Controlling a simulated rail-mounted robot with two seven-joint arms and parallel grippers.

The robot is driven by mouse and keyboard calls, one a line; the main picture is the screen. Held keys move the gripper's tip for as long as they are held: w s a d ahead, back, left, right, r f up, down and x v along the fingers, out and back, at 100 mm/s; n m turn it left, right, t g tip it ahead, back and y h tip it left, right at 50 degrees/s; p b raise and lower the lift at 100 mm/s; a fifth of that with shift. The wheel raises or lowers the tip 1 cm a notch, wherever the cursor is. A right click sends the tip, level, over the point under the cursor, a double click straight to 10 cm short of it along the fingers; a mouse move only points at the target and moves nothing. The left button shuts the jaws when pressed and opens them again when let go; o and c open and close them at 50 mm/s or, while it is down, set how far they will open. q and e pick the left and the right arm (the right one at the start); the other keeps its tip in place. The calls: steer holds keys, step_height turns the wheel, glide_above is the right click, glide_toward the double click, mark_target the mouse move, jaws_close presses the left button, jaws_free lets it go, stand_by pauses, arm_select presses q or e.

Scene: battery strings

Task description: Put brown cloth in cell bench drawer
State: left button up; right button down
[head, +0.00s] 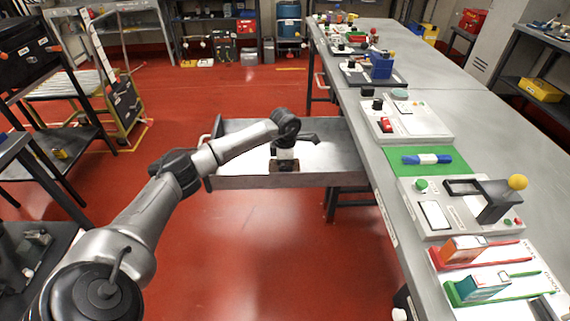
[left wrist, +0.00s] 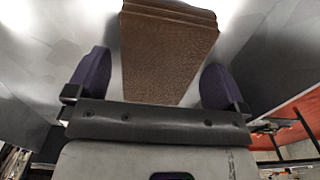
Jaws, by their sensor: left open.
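The cell bench drawer (head: 330,157) is pulled out to the left from the long bench, an open metal box in the middle of the head view. My left gripper (head: 285,160) is over and inside it, pointing down. The brown cloth (head: 286,167) is small and partly hidden under the gripper in the head view. In the left wrist view the brown cloth (left wrist: 168,50) looks like a folded, layered block. It lies between the two spread purple fingers of my left gripper (left wrist: 157,62), with gaps at both sides. My right gripper is not in view.
The grey bench (head: 455,95) runs along the right, with a green mat (head: 400,165) holding a blue-and-white roll, a panel with a yellow knob (head: 517,182) and red and green holders. A yellow cart (head: 122,105) stands at the left. Red floor left of the drawer is clear.

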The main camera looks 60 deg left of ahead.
arm_select(q)
step_height(320, 180, up, 12)
steer(key=p, duration=0.4)
steer(key=shift+r+p, duration=0.2)
steer(key=shift+p, duration=0.1)
